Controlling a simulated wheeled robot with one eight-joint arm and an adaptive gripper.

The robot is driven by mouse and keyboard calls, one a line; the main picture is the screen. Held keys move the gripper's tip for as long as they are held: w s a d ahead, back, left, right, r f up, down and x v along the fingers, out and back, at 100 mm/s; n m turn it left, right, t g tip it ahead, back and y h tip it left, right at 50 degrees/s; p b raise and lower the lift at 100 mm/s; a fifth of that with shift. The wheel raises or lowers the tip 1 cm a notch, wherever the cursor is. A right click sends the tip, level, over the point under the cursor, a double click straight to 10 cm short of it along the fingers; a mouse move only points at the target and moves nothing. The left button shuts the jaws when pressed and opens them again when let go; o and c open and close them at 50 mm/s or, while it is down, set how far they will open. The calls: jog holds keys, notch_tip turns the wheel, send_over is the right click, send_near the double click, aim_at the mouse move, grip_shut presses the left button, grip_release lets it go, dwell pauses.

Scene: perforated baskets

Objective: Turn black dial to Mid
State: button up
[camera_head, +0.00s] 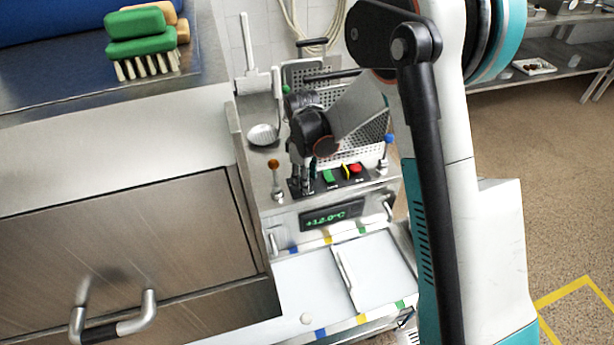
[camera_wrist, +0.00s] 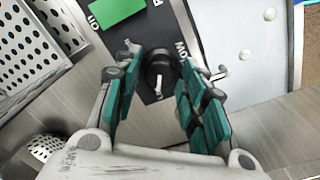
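The black dial (camera_wrist: 159,68) sits on a dark control panel (camera_wrist: 151,32), between the teal fingers of my gripper (camera_wrist: 160,76) in the wrist view. The fingers are spread to either side of it, with a gap visible at least on the right. A pale mark shows on the dial's near side. A label that seems to read "LOW" is beside it; no "Mid" label is readable. In the head view my gripper (camera_head: 303,172) reaches down to the left end of the panel and hides the dial.
A green button (camera_head: 328,176) and a red button (camera_head: 356,168) are right of my gripper. The temperature display (camera_head: 332,216) is below. Perforated baskets (camera_head: 362,135) stand behind. An orange-topped lever (camera_head: 275,178) and a ladle (camera_head: 263,134) are on the left.

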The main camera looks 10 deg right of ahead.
jog(key=c, duration=0.5)
jog(key=shift+m, duration=0.3)
jog(key=m, duration=0.5)
jog(key=shift+w, duration=0.1)
jog(key=m, duration=0.6)
jog(key=shift+d, duration=0.1)
jog(key=shift+m, duration=0.3)
jog(key=o, duration=1.1)
jog(key=shift+c, duration=0.2)
